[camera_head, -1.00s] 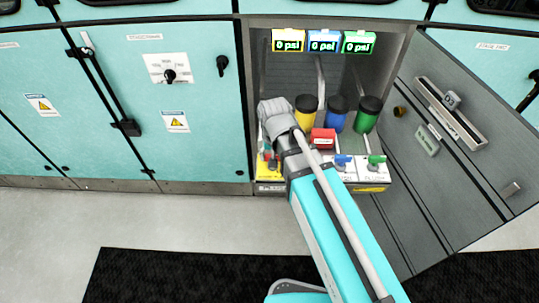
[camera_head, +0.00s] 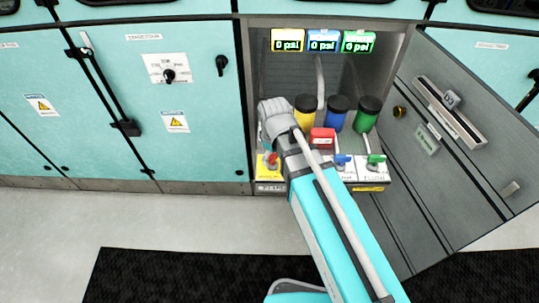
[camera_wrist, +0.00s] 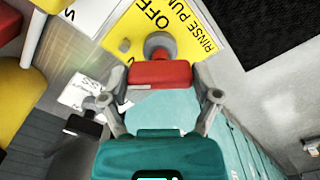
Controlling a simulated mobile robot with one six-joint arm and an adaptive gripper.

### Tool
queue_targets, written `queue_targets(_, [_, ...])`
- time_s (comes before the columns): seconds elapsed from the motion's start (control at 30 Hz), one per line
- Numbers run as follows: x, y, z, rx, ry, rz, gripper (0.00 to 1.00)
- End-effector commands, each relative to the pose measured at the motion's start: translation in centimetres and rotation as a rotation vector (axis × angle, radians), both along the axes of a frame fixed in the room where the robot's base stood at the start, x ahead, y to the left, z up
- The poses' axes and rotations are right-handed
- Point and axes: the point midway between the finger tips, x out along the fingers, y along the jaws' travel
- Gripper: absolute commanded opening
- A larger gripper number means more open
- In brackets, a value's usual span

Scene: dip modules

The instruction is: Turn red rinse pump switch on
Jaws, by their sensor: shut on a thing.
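The red rinse pump switch (camera_wrist: 160,74) sits on a round grey hub on a yellow plate (camera_wrist: 124,40) in the wrist view. The plate reads "OFF" and "RINSE PU…", the rest cut off. My gripper (camera_wrist: 162,92) has a finger on each side of the red handle and is shut on it. In the head view, a small red handle (camera_head: 271,158) shows on the yellow plate at the lower left of the open cabinet. My wrist hides part of that area, and the fingers are hard to make out.
Yellow (camera_head: 305,112), blue (camera_head: 336,116) and green (camera_head: 366,118) canisters stand in the cabinet, with a red box (camera_head: 322,140) before them. Blue (camera_head: 342,160) and green (camera_head: 376,160) switches are to the right. Three gauges above read 0 psi. The cabinet door (camera_head: 455,150) stands open at right.

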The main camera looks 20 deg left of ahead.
Motion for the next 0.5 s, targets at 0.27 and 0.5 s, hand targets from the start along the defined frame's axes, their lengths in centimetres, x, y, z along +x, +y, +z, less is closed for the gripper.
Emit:
queue_targets(0.27, [-0.33,0.30,-0.04,0.010,0.009,0.267,0.32])
queue_targets(0.5, [-0.39,0.25,-0.04,0.009,0.010,0.482,0.32])
